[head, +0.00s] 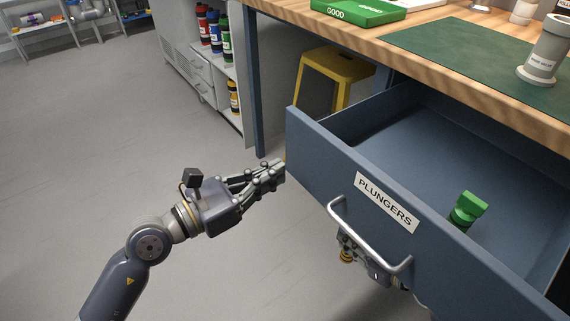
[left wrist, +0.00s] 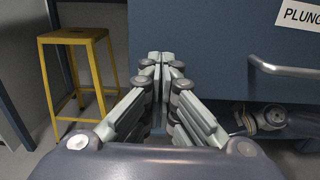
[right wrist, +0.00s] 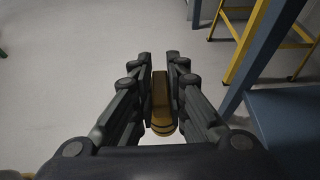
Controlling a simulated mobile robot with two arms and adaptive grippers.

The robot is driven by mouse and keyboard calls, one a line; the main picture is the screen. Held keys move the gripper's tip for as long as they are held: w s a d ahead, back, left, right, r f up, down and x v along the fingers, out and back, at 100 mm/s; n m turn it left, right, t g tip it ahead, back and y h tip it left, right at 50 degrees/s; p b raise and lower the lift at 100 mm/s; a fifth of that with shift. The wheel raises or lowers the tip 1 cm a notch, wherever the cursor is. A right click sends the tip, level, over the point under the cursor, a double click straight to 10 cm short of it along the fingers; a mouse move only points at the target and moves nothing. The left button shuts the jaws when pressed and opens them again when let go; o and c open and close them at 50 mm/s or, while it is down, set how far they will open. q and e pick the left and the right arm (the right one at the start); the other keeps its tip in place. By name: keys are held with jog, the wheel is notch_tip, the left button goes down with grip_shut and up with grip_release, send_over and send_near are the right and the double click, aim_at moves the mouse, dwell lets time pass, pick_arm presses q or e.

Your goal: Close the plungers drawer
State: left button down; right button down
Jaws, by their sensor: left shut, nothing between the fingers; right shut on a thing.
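The plungers drawer (head: 320,152) is blue-grey, labelled PLUNGERS, and stands pulled out from under the workbench. Its silver handle (head: 365,245) also shows in the left wrist view (left wrist: 285,70). A green plunger (head: 467,210) is inside. My left gripper (head: 279,172) is shut and empty, its fingertips (left wrist: 160,58) close to the left end of the drawer front; I cannot tell if they touch. My right gripper (right wrist: 162,65) is shut on a yellow-brown piece (right wrist: 161,100). In the head view it is mostly hidden below the drawer, behind the handle.
The wooden workbench (head: 370,38) carries a green mat (head: 470,60), a green GOOD box (head: 360,12) and a grey tube part (head: 545,50). A yellow stool (head: 340,65) stands under it. A shelf with coloured bottles (head: 225,40) is behind. The floor at left is clear.

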aim_at(297, 161)
pick_arm(q)
jog(key=shift+x, duration=1.65)
pick_arm(e)
jog(key=shift+f, duration=0.15)
pick_arm(q)
jog(key=shift+w, duration=0.2)
